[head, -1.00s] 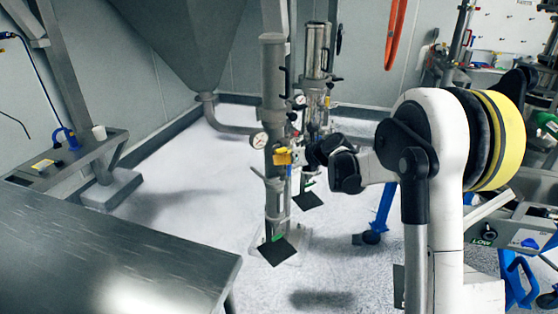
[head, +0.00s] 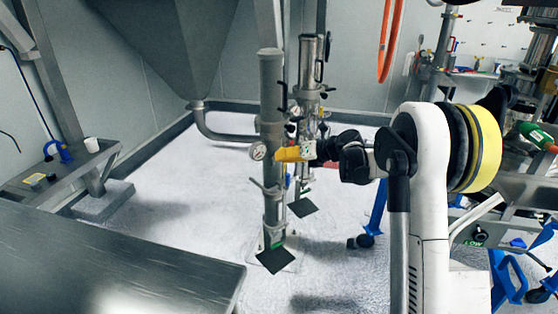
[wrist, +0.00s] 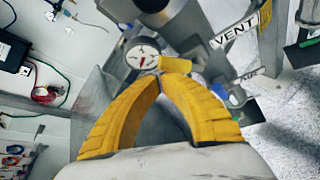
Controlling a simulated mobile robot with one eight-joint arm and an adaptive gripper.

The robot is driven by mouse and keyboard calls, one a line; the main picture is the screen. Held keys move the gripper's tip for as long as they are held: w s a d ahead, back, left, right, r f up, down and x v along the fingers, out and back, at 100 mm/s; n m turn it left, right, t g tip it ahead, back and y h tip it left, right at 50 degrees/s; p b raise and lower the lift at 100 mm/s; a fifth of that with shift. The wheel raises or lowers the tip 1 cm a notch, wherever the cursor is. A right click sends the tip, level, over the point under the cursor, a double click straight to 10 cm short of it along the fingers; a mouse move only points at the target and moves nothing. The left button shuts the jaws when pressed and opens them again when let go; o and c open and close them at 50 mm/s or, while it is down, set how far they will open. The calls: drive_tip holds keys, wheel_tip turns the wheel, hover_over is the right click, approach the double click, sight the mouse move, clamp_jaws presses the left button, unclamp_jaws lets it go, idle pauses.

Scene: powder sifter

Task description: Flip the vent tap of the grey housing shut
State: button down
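The grey housing (head: 271,95) is the upright matt cylinder at the centre of the head view, with a round gauge (head: 258,151) on its side. The gauge (wrist: 142,54) also shows in the wrist view, left of a white VENT label (wrist: 236,31). A small yellow piece (wrist: 176,65), which looks like the tap's handle, lies just beyond my fingertips. My gripper (wrist: 160,78) has its two yellow fingers together at the tips, touching or very near that piece. In the head view my gripper (head: 282,154) overlaps the housing and hides the tap.
A second, shinier cylinder (head: 309,75) stands just behind. A hopper (head: 175,45) with an outlet pipe is at the back left. A steel table (head: 120,265) fills the front left. The floor between is clear. An orange hose (head: 385,45) hangs at the back right.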

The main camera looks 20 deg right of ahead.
drive_tip(key=shift+w+d+r+p, duration=0.3)
drive_tip(key=shift+d+r+p, duration=0.1)
drive_tip(key=shift+d+r, duration=0.15)
drive_tip(key=shift+w+d+r+p, duration=0.25)
drive_tip(key=shift+d+r+p, duration=0.1)
drive_tip(key=shift+d+r, duration=0.15)
drive_tip(key=shift+w+d+r, duration=0.1)
drive_tip(key=shift+d, duration=0.1)
drive_tip(key=s+d+p, duration=0.1)
drive_tip(key=s+d, duration=0.3)
drive_tip(key=s, duration=0.4)
drive_tip(key=shift+s+d+p, duration=0.15)
drive_tip(key=shift+d+p, duration=0.15)
drive_tip(key=shift+p, duration=0.1)
idle(0.5)
